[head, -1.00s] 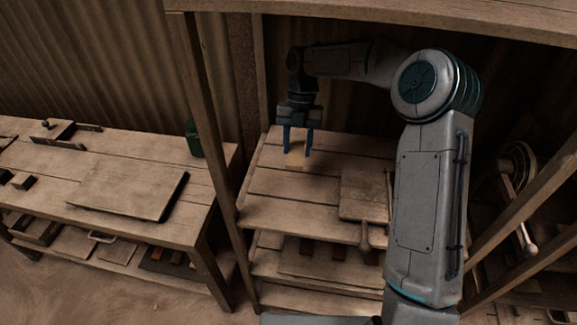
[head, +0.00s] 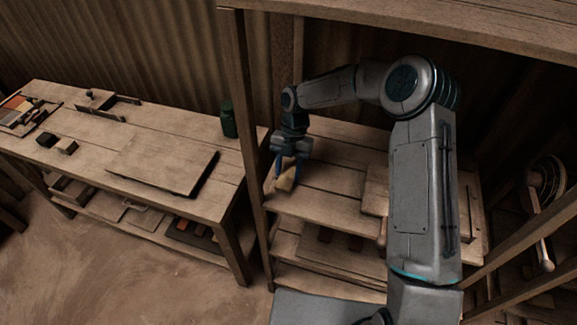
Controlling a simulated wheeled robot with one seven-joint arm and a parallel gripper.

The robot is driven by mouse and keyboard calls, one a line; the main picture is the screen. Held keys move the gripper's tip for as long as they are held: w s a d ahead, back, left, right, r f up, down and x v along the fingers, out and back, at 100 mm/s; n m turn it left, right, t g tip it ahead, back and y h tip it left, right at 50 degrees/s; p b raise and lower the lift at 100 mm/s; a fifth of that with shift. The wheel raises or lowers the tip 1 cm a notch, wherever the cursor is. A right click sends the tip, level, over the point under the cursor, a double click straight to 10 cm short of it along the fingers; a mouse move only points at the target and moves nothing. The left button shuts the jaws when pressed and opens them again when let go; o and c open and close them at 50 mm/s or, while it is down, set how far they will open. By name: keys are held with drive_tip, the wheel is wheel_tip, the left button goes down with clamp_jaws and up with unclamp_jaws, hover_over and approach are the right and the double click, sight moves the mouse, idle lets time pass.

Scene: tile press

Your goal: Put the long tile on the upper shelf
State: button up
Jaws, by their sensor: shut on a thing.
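My gripper (head: 288,167) is shut on a small pale tan tile (head: 286,181), seemingly the long tile, which hangs tilted from the blue fingers. The gripper is at the left end of the rack's upper shelf (head: 325,207), close to the rack's left front post. I cannot tell whether the tile touches the boards. The fingers hide part of the tile, and my arm covers the shelf's right part.
A paddle-shaped board (head: 375,190) lies on the shelf, partly behind my arm. The rack post (head: 245,110) stands just left of the gripper. A workbench (head: 100,155) at left holds a flat board and a green bottle (head: 228,119). Lower shelves hold reddish tiles.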

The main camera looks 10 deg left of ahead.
drive_tip(key=shift+f, duration=0.1)
drive_tip(key=shift+f, duration=0.15)
drive_tip(key=o, duration=1)
drive_tip(key=b+v, duration=0.3)
drive_tip(key=v, duration=0.9)
drive_tip(key=shift+s+r, duration=0.1)
drive_tip(key=shift+r, duration=0.15)
